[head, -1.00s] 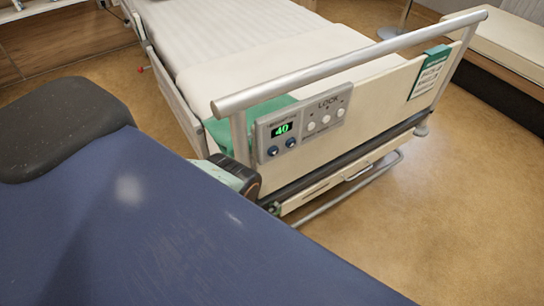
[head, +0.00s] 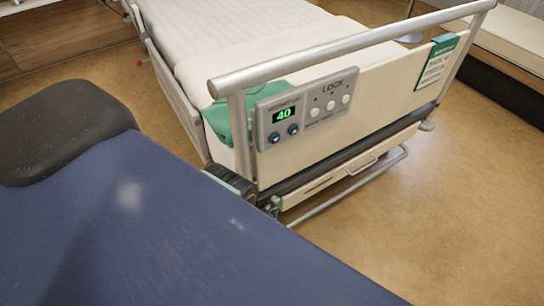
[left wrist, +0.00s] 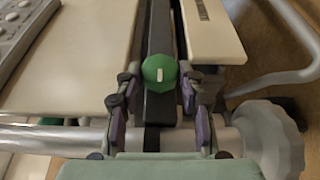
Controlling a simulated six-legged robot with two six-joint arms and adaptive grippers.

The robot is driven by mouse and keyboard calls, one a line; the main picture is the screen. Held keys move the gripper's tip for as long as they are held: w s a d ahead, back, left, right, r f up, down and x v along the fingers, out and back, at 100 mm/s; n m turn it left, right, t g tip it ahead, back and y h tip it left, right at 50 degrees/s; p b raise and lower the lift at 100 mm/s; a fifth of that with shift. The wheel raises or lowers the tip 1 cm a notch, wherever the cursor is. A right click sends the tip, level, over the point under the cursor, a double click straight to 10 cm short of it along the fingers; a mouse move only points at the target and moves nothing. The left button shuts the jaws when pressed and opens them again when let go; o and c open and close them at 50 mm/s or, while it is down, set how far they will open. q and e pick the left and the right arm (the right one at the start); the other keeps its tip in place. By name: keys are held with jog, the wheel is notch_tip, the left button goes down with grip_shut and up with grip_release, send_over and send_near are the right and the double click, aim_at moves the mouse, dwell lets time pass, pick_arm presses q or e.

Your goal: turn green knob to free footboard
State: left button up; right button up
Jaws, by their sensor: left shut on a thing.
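The green knob (left wrist: 160,71) with a short white mark sits on the dark bar at the foot end of the bed, in the left wrist view. My left gripper (left wrist: 161,92) has a finger on each side of it and is shut on it. In the head view my left gripper (head: 234,184) is partly hidden, at the near lower corner of the footboard. The cream footboard (head: 390,92) stands upright under its grey rail. My right gripper is not in view.
A control panel (head: 303,110) on the footboard reads 40 and LOCK. A green card (head: 437,62) hangs at the right. A metal tube (head: 352,187) runs low along the bed end. The floor (head: 450,220) to the right is clear.

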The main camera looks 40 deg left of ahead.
pick_arm(q)
jog(key=shift+a, duration=0.1)
jog(key=o, duration=1.1)
jog(key=shift+o, duration=0.2)
jog(key=s, duration=0.7)
jog(key=shift+s, duration=0.25)
jog(key=shift+w, duration=0.1)
